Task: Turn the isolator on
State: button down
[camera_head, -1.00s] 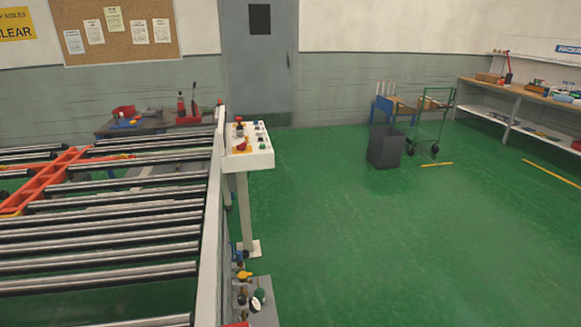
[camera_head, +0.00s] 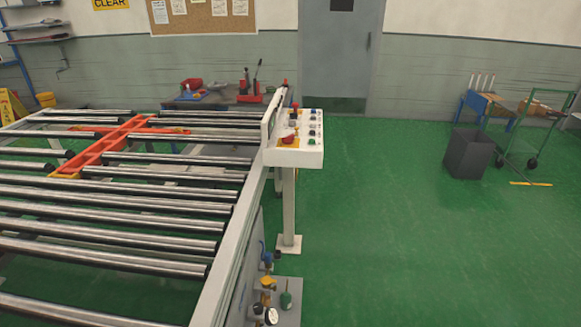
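A white control box (camera_head: 294,158) stands on a white post beside the roller conveyor's right side frame, right of the picture's middle. Its top carries a red knob on a yellow plate (camera_head: 289,141), which looks like the isolator. The knob is too small for me to tell its position. A red button (camera_head: 294,106) stands near the box's far left corner, and several small dark, blue and green buttons line its right part. My gripper is not in view.
The roller conveyor (camera_head: 240,232) fills the left, with an orange frame (camera_head: 100,150) among its rollers. Valves and gauges (camera_head: 268,290) sit low by its side. A dark bin (camera_head: 468,154) and green trolley (camera_head: 528,135) stand right. Green floor (camera_head: 410,240) is clear right of the box.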

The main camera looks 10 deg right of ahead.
aim_at(288, 140)
jog(key=i+l+u, duration=0.1)
jog(key=i+l, duration=0.5)
jog(key=i, duration=0.15)
